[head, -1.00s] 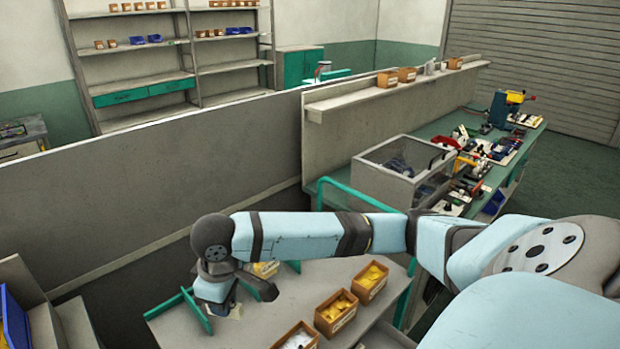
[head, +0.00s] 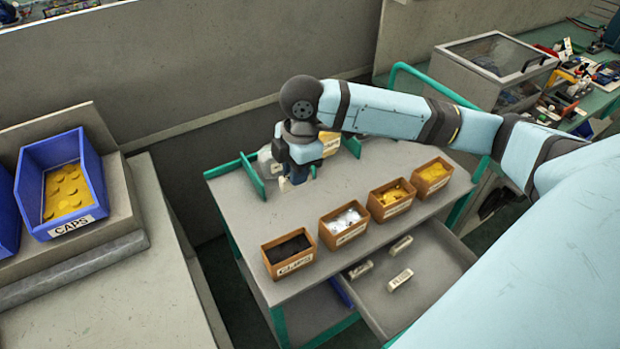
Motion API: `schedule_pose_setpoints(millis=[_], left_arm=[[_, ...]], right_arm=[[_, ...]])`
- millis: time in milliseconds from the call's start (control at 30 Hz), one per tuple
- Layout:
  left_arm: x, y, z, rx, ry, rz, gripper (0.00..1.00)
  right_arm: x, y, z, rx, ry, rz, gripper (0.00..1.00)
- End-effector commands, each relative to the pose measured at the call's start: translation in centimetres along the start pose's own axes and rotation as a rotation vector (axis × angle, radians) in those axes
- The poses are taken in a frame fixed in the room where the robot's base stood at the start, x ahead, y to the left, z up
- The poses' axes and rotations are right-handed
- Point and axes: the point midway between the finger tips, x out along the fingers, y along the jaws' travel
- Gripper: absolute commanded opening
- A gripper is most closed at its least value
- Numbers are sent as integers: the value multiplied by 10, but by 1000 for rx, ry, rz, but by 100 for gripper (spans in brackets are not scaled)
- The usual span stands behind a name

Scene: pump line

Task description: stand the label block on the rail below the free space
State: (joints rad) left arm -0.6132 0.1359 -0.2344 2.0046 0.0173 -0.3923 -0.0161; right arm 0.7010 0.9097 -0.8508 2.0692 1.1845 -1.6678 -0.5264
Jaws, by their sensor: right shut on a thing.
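My right gripper (head: 290,180) points down over the far left part of the cart top (head: 260,215). It is shut on a small pale thing (head: 286,185), mostly hidden by the fingers; its colour matches the label blocks, but I cannot read any text on it. Several similar pale label blocks lie in the open drawer, one of them near the front (head: 400,280). A grey rail (head: 90,268) runs along the front of the stand at the left, below a blue bin marked CAPS (head: 62,185). My left gripper is not in view.
Several brown boxes stand along the cart's front edge, including one with dark clips (head: 290,256). Green dividers (head: 251,177) stand by my right gripper, with a yellow-labelled box (head: 329,143) behind it. The drawer (head: 430,262) juts out. A grey partition (head: 200,60) stands behind.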

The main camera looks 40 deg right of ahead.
Motion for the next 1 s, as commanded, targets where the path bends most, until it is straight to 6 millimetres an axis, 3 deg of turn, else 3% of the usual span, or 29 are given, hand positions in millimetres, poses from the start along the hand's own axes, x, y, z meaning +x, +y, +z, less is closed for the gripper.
schedule_pose_setpoints(millis=[100, 400, 1000], left_arm=[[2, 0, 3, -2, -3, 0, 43], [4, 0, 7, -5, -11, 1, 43], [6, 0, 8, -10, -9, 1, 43]], right_arm=[[35, -1, 4, 1, -1, -6, 0], [110, -1, 13, 2, -1, -4, 0], [174, 0, 22, 1, -1, 0, 0]])
